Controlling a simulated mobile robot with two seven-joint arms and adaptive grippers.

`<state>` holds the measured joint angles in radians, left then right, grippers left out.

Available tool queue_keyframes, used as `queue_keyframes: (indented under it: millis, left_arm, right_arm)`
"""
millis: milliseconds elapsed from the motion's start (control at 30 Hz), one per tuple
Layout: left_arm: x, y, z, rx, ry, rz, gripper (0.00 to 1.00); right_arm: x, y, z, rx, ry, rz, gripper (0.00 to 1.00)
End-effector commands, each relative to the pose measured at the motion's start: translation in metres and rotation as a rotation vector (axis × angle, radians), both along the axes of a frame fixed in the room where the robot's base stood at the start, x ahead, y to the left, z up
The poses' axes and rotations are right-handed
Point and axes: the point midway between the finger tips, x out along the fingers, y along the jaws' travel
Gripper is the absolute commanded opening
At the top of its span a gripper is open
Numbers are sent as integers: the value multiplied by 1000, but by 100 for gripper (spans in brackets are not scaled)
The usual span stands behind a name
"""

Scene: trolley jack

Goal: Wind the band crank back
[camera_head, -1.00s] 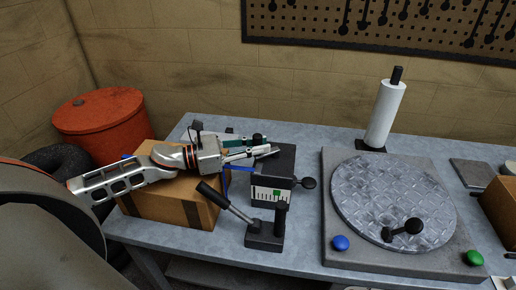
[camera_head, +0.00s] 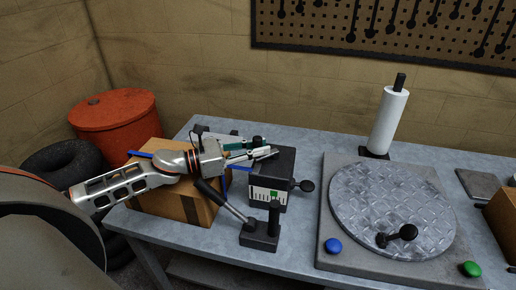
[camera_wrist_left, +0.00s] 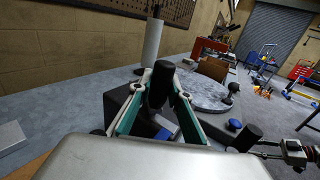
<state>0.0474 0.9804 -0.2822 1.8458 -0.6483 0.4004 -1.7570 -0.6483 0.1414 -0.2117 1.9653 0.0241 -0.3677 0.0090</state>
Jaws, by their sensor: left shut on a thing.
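The band crank shows as a black upright handle (camera_wrist_left: 160,85) in the left wrist view. It stands above a dark box (camera_head: 271,178) with a white scale and a green mark on its front. My left gripper (camera_head: 262,150) comes in from the left over the box top. Its two fingers are shut on the crank handle, one on each side. The crank's arm is partly hidden by the fingers. At the right edge of the wrist view, what looks like my right gripper (camera_wrist_left: 266,150) is small and apart from the box; its opening is unclear.
A lever with a black handle on a dark base (camera_head: 258,241) stands in front of the box. A cardboard box (camera_head: 190,207) lies under my left arm. To the right are a round turntable (camera_head: 375,205), a blue button (camera_head: 333,245) and a paper roll (camera_head: 389,122).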

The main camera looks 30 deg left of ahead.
Motion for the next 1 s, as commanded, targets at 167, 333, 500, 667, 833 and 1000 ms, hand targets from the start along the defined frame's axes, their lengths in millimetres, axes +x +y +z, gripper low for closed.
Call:
queue_keyframes:
  millis: [167, 333, 500, 667, 833, 1000]
  left_arm:
    - [-1, -1, -1, -2, 2, -3, 36]
    - [0, -1, 0, -1, 1, -2, 36]
    - [-1, 0, 0, -1, 1, -1, 36]
    - [-6, 5, -1, -2, 3, 0, 36]
    - [-21, 18, -2, -2, 5, 0, 36]
    - [-38, 33, -2, -3, 5, 0, 36]
  right_arm:
    - [0, 1, 0, 1, 0, -1, 40]
    - [0, 1, -1, 1, 1, 0, 40]
    - [-2, 0, -4, -1, 7, -1, 40]
    - [-2, 0, -3, -1, 6, 0, 40]
    - [-1, 1, -2, 0, 4, 0, 40]
    - [-1, 1, -2, 1, 4, -1, 40]
